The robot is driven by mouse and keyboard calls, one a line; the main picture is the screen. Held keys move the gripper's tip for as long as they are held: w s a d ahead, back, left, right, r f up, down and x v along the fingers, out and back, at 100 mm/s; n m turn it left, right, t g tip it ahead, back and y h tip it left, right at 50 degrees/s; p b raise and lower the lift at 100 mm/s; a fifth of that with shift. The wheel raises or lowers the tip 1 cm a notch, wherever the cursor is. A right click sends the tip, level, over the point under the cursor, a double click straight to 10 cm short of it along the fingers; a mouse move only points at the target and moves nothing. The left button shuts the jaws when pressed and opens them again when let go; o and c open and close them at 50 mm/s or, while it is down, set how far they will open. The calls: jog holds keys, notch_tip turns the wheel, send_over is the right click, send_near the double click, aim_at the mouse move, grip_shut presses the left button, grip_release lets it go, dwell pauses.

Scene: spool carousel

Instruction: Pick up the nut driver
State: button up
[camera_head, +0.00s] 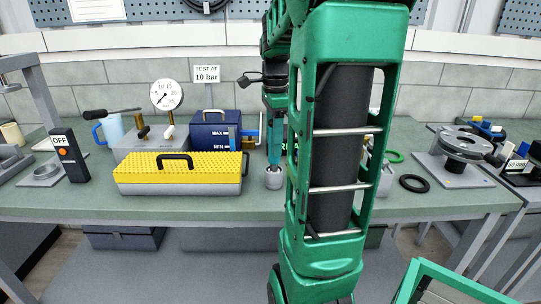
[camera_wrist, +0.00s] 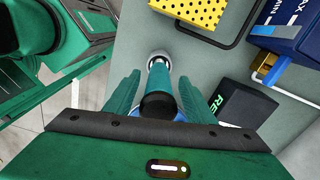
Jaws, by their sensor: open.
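The nut driver (camera_wrist: 157,95) shows in the wrist view as an upright teal cylinder with a dark top end. Its lower end meets a small grey round cup (camera_head: 273,178) on the bench, left of my arm in the head view. My gripper (camera_wrist: 159,82) points down over it. The fingers are open, one on each side of the driver, and I cannot tell whether either touches it. In the head view the driver is hard to tell apart from my fingers, and my green arm hides part of the bench to the right.
A yellow-topped box (camera_head: 178,182) with a black handle stands left of the cup. A blue tank (camera_head: 209,132) with a brass valve is behind. A black block with green lettering (camera_wrist: 246,112) lies close to the right finger. A black ring (camera_head: 414,184) lies right of my arm.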

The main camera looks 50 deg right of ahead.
jog(key=shift+f, duration=0.5)
jog(key=c, duration=1.2)
jog(key=shift+o, duration=0.2)
jog(key=shift+r, duration=0.1)
